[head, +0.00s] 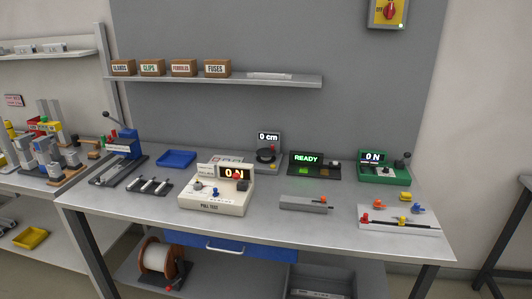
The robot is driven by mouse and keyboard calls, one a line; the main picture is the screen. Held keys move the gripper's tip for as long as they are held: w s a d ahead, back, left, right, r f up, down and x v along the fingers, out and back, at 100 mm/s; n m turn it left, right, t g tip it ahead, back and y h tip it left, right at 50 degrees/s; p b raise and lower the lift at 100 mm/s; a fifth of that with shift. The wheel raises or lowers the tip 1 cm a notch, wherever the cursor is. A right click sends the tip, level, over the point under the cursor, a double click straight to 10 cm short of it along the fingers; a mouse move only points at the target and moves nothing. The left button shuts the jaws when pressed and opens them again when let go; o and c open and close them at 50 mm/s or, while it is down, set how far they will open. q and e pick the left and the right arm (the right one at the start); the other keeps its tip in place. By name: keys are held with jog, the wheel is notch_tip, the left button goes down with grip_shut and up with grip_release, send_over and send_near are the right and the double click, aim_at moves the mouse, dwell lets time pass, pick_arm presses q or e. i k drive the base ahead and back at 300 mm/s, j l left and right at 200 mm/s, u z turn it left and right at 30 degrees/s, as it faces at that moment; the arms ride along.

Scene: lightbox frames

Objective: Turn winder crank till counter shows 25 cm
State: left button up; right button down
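The winder (267,155) stands near the back middle of the workbench. Its counter (268,136) is a small dark display on top that reads 0 cm. A dark round part shows on its front below the counter, and a small reddish spot lies beside it. I cannot make out the crank handle clearly at this size. The white pull test box in front hides none of the counter. Neither of my grippers shows in the head view.
The bench (330,235) also bears a white pull test box (212,205), a READY display unit (314,163), a green 0 N gauge (384,168), a blue tray (176,158) and a blue press (122,143). A shelf (290,83) with labelled boxes hangs above. A cable spool (157,258) sits below.

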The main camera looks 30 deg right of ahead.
aim_at(265, 155)
jog(key=l+z, duration=0.1)
jog(key=l, duration=0.3)
jog(key=i+l+z, duration=0.1)
jog(key=l, duration=0.3)
jog(key=i+l+z, duration=0.1)
jog(key=l, duration=0.35)
jog(key=i+l+z, duration=0.1)
jog(key=l, duration=0.3)
